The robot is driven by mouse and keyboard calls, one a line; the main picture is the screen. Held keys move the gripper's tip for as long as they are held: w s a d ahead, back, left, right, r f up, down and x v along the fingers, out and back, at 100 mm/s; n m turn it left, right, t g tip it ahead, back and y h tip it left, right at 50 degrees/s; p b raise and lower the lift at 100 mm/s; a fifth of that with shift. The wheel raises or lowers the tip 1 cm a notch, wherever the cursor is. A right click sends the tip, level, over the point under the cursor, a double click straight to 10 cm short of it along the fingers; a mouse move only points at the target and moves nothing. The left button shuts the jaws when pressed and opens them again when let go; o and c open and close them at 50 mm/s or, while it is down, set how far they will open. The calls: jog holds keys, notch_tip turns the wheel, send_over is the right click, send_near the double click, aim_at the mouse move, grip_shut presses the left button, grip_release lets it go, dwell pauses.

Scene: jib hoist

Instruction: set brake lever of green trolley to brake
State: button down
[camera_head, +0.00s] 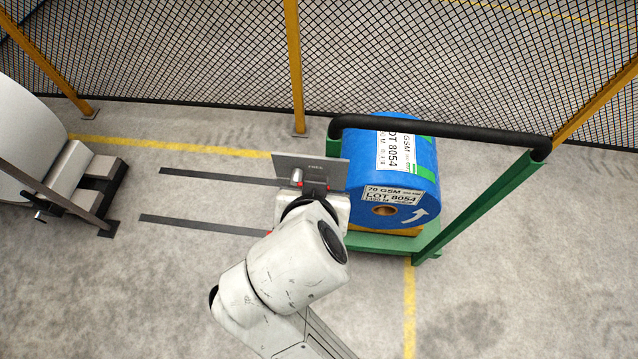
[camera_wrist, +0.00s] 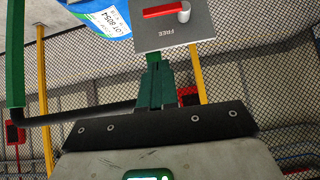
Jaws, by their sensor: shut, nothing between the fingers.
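The green trolley (camera_head: 487,205) stands at the right with a blue roll (camera_head: 408,160) on it. Its grey lever plate (camera_head: 330,172) carries the word FREE and also shows at the top of the wrist view (camera_wrist: 160,38). The brake lever is a red bar (camera_wrist: 160,11) with a pale knob (camera_wrist: 184,11), which shows in the head view (camera_head: 297,177) near FREE. No BRAKE mark is visible. My gripper (camera_head: 314,190) is just in front of the plate, partly hidden by my wrist. In the wrist view, my gripper (camera_wrist: 153,88) is shut and empty, with the lever beyond it.
A black handrail (camera_head: 440,131) tops the trolley frame. A mesh fence (camera_head: 400,60) with yellow posts (camera_head: 294,65) runs behind. Two dark floor strips (camera_head: 210,225) and a white roll (camera_head: 25,130) on a stand lie left. The floor at front right is clear.

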jog(key=s+f+p+x, duration=0.1)
jog(key=s+f+x, duration=0.1)
jog(key=x, duration=1)
jog(key=shift+f, duration=0.15)
